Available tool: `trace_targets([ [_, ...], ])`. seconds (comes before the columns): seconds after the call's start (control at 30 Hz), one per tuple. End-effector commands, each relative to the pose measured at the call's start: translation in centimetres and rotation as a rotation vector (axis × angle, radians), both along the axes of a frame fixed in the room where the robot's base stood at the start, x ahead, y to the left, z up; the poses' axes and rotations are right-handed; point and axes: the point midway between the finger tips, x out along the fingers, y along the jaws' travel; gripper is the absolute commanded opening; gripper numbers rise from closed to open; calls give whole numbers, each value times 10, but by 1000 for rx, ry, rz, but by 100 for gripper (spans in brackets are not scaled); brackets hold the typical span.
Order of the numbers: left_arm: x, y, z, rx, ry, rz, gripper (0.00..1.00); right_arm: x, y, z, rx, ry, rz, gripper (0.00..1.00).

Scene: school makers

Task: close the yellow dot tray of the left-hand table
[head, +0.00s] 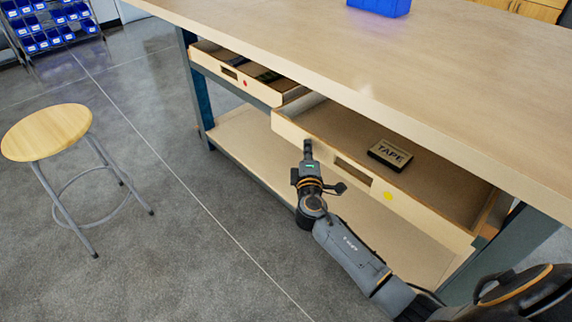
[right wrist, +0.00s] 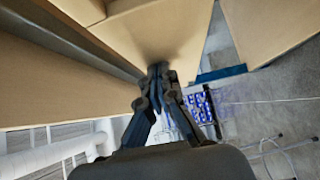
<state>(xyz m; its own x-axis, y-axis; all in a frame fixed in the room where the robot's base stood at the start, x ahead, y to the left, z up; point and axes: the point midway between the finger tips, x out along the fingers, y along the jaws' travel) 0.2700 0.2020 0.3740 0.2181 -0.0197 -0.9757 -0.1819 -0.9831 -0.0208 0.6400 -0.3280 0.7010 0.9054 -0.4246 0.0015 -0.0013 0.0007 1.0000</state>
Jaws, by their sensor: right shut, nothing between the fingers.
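The yellow dot tray (head: 440,221) is a wooden drawer pulled out from under the table top in the head view. Its front has a cut-out handle and a yellow dot (head: 388,196). A dark box marked TAPE (head: 390,155) lies inside it. My right gripper (head: 307,146) is shut and empty, with its tips at the left part of the tray's front. In the right wrist view the shut fingers (right wrist: 157,72) point at a wooden surface; I cannot tell whether they touch it. My left gripper is out of view.
A second drawer with a red dot (head: 245,83) is also out, left of the yellow dot tray. The table (head: 330,45) has a lower shelf (head: 255,140). A stool (head: 47,132) stands at the left on open floor. A blue bin (head: 380,6) sits on the table.

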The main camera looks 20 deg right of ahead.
Motion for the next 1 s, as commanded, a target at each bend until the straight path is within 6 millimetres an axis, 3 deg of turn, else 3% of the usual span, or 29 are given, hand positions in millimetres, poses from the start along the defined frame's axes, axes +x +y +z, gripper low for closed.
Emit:
trace_targets([
  [0.03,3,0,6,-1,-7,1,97,5,-14,-2,-3,-1,-3,0],
  [0.2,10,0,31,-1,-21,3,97,17,-48,-2,-1,0,-2,0],
  [0.4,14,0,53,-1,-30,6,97,27,-75,-1,-1,0,0,0],
  [0.6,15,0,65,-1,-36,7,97,32,-88,-1,0,1,1,0],
  [1.0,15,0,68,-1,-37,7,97,33,-94,2,-2,-2,-5,0],
])
